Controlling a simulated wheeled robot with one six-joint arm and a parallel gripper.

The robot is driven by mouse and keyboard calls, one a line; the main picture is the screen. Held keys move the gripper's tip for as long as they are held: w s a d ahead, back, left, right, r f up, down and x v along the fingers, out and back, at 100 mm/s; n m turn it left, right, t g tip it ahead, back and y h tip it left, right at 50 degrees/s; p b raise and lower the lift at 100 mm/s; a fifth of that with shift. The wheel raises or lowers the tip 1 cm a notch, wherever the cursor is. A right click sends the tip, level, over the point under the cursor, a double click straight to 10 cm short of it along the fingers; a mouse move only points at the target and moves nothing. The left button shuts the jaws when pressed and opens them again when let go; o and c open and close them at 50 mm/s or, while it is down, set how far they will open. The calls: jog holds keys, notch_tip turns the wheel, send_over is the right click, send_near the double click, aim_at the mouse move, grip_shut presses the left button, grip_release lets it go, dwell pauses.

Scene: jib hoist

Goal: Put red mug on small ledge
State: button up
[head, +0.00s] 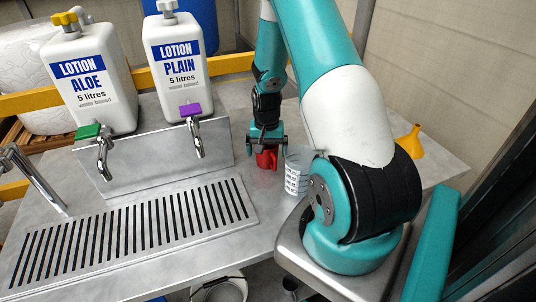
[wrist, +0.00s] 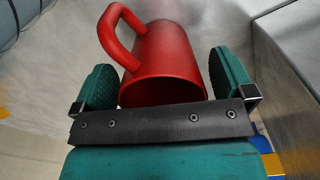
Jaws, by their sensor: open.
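The red mug (head: 266,161) stands on the grey metal table, mostly hidden behind my gripper in the head view. In the wrist view the mug (wrist: 170,55) lies between the two teal finger pads, with its handle at the upper left. My gripper (head: 266,146) is open around the mug; it also shows in the wrist view (wrist: 164,80). A gap shows beside the right pad; whether the left pad touches the mug I cannot tell. I cannot make out which surface is the small ledge.
A clear measuring beaker (head: 297,172) stands close right of the mug. A yellow funnel (head: 411,142) is farther right. A bucket (head: 220,288) is below the front edge.

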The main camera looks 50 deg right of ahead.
jog(key=c, duration=1)
